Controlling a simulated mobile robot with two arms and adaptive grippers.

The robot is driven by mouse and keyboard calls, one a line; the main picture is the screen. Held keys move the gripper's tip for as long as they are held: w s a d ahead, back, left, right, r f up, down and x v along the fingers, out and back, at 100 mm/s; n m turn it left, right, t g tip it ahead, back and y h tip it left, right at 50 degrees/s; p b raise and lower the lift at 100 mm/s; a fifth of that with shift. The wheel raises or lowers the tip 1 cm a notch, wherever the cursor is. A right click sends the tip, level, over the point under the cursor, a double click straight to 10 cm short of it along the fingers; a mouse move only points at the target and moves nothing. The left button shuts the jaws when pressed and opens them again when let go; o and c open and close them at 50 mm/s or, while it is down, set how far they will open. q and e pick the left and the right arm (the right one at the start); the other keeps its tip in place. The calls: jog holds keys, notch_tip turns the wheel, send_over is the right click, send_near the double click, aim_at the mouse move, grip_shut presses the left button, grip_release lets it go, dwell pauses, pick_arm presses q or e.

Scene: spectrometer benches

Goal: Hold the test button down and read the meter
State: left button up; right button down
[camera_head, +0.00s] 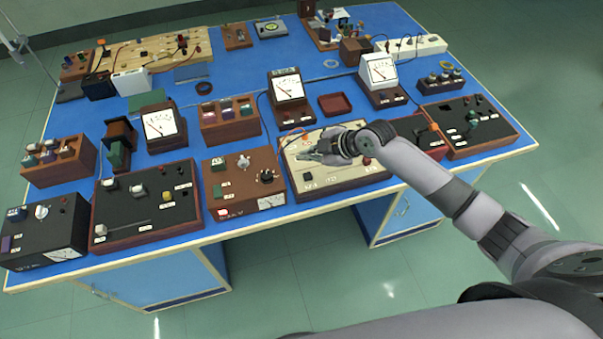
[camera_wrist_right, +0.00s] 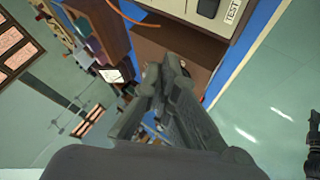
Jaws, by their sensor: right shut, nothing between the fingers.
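A cream test box (camera_head: 345,181) sits at the front middle of the blue bench. A dark square button (camera_head: 307,176) is near its front-left corner. In the right wrist view, a dark button (camera_wrist_right: 207,8) lies beside a TEST label (camera_wrist_right: 232,12). My right gripper (camera_head: 312,153) is shut and empty over the left part of the box, apart from the button in the picture. Its fingers (camera_wrist_right: 160,95) point toward the brown box in the right wrist view. Analog meters (camera_head: 288,87) and (camera_head: 378,72) stand behind; I cannot tell their readings. My left gripper is out of view.
A brown knob box (camera_head: 243,183) stands left of the cream box. A dark panel (camera_head: 146,203) is farther left, another (camera_head: 468,122) at the right. A third meter (camera_head: 160,123) stands left of middle. A red tray (camera_head: 335,104) lies behind the cream box.

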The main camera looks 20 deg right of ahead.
aim_at(307, 178)
jog(key=shift+w+r+n, duration=0.3)
jog(key=shift+r+n, duration=0.1)
jog(key=shift+r, duration=0.4)
jog(key=shift+d+f, duration=0.1)
jog(key=shift+f, duration=0.05)
notch_tip(307, 178, down, 9)
jog(key=b, duration=0.7)
jog(key=shift+r, duration=0.2)
dwell(0.6)
jog(key=shift+f+b, duration=0.35)
jog(key=shift+f, duration=0.05)
